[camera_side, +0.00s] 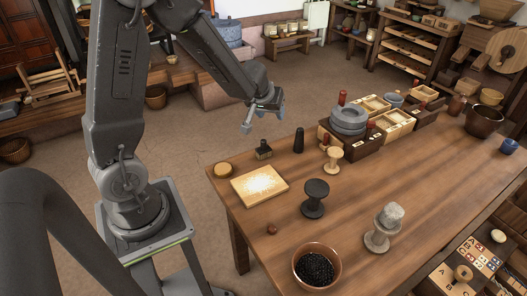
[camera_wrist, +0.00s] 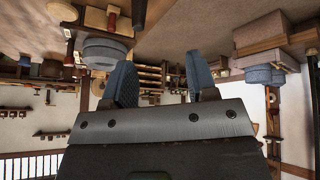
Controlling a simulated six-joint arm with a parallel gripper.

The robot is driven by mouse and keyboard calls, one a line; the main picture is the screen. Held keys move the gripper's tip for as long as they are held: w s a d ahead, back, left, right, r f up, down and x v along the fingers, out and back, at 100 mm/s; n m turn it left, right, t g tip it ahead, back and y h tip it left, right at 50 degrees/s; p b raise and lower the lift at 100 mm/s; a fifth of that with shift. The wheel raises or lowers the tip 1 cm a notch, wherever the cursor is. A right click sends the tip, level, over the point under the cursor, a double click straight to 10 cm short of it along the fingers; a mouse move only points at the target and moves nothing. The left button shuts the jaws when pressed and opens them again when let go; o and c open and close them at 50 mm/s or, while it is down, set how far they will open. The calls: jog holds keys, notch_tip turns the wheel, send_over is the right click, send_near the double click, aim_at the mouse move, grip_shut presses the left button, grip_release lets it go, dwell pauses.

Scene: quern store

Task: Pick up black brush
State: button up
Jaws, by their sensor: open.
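A small black piece with a knob handle and a pale band near its base, probably the black brush (camera_side: 263,150), stands upright near the table's back-left edge in the side view. A plain black cylinder (camera_side: 298,140) stands to its right. A black spool-shaped piece (camera_side: 314,198) stands nearer the front. My gripper (camera_side: 263,119) is open and empty, in the air beyond the table's back edge and apart from these pieces. In the wrist view my gripper's two fingers (camera_wrist: 161,72) are spread with nothing between them. I cannot pick out the brush for sure in the wrist view.
On the wooden table (camera_side: 370,190) are a pale board (camera_side: 259,185), a round wooden piece (camera_side: 223,169), a wooden spool (camera_side: 332,160), a bowl of dark grains (camera_side: 316,266) and a stone-topped stand (camera_side: 384,228). Grey stones (camera_side: 348,118) and trays stand behind. The table's right-middle is clear.

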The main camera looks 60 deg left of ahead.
jog(key=g, duration=0.2)
send_near(263, 141)
jog(key=shift+n+y, duration=0.3)
jog(key=shift+n, duration=0.1)
jog(key=shift+d+x, duration=0.1)
jog(key=shift+x, duration=2.65)
jog(key=shift+d+x, duration=0.15)
jog(key=shift+x, duration=2.6)
grip_shut()
